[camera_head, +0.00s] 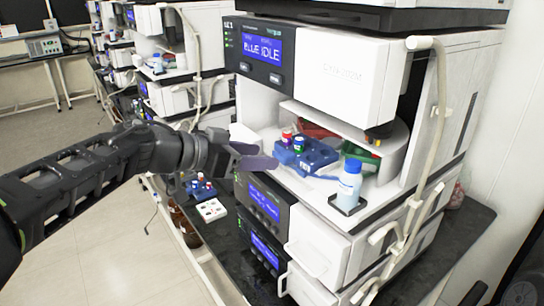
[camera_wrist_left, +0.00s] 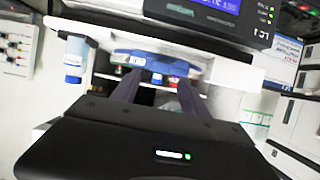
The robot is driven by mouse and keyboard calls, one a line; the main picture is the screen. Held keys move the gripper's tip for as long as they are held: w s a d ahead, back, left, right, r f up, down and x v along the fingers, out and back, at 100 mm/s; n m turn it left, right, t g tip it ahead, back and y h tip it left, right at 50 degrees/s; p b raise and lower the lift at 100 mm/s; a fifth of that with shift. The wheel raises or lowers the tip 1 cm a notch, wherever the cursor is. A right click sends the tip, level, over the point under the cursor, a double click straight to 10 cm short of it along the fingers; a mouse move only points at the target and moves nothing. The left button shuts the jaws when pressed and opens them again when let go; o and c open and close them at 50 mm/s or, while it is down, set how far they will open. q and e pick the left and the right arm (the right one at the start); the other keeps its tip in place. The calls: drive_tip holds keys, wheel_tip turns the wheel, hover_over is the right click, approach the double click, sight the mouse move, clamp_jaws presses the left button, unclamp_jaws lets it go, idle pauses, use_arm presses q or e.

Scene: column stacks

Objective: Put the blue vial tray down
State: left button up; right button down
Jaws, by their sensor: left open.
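The blue vial tray (camera_head: 308,157) sits in the open bay of the upper white instrument, whose screen reads "BLUE IDLE". It holds a few vials with red, white and purple showing. My left gripper (camera_head: 258,156) is open at the tray's left front side, fingers pointing at it. In the left wrist view the blue tray (camera_wrist_left: 150,62) lies ahead of the fingertips of my left gripper (camera_wrist_left: 158,86), with vials showing between the fingers. I cannot tell whether a finger touches the tray. My right gripper is not in view.
A red tray (camera_head: 318,130) is behind the blue one and a green tray (camera_head: 357,151) to its right. A blue-capped bottle (camera_head: 348,185) stands at the bay's front right corner. Another blue rack (camera_head: 200,189) and a white tray (camera_head: 211,210) rest on the dark bench below.

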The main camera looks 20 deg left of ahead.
use_arm(q)
drive_tip(key=v, duration=0.6)
drive_tip(key=shift+s+a+r, duration=0.1)
drive_tip(key=shift+s+a, duration=0.05)
idle(0.6)
